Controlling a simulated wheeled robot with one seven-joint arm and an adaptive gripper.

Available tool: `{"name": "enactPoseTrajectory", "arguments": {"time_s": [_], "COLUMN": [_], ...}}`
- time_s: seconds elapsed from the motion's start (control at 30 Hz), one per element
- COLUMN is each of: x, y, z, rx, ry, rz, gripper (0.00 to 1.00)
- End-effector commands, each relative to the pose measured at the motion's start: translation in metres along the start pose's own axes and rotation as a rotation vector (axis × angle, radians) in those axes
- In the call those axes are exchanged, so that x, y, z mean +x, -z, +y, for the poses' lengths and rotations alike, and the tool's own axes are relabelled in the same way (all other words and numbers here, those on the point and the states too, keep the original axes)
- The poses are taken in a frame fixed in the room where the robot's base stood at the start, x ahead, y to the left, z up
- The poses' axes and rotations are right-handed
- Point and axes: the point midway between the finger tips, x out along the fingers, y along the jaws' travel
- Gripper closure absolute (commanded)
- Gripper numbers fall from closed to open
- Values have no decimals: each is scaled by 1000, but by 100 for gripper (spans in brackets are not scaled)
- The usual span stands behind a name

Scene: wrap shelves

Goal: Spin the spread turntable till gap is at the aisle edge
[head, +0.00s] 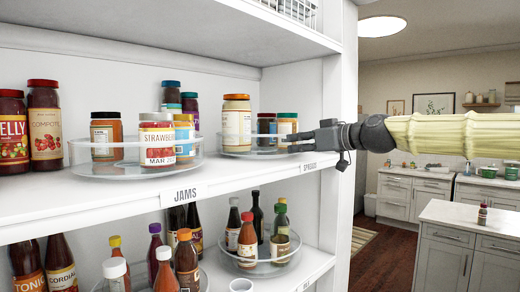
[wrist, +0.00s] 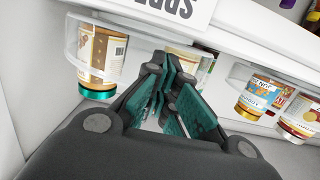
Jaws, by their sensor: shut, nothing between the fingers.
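The spread turntable (head: 250,154) is a clear round tray with a low rim, on the middle shelf behind the SPREADS label (head: 309,166). It bears an orange-lidded jar (head: 237,122) at its left, a dark jar (head: 266,127) at the back and a teal-lidded jar (head: 286,127) at the right. Bare tray shows at the front, between the orange-lidded and teal-lidded jars. My gripper (head: 291,139) reaches in from the right, its tips at the tray's right side. In the wrist view my gripper (wrist: 163,72) is shut and empty; I cannot tell whether it touches the rim.
The jams turntable (head: 135,169) stands to the left with several jars. A white shelf upright (head: 342,80) is close behind my gripper. The shelf below holds another turntable (head: 248,268) with bottles. The room opens to the right, with a counter (head: 470,218).

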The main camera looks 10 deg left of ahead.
Motion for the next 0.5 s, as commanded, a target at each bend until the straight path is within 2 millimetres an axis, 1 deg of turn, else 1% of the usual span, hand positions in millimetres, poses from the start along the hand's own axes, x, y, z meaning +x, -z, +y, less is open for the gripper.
{"name": "enactPoseTrajectory", "arguments": {"time_s": [0.27, 0.5], "x": [2, 0], "y": [0, 0], "z": [1, 10], "rx": [0, 0], "ry": [0, 0], "rz": [0, 0], "gripper": [100, 100]}}
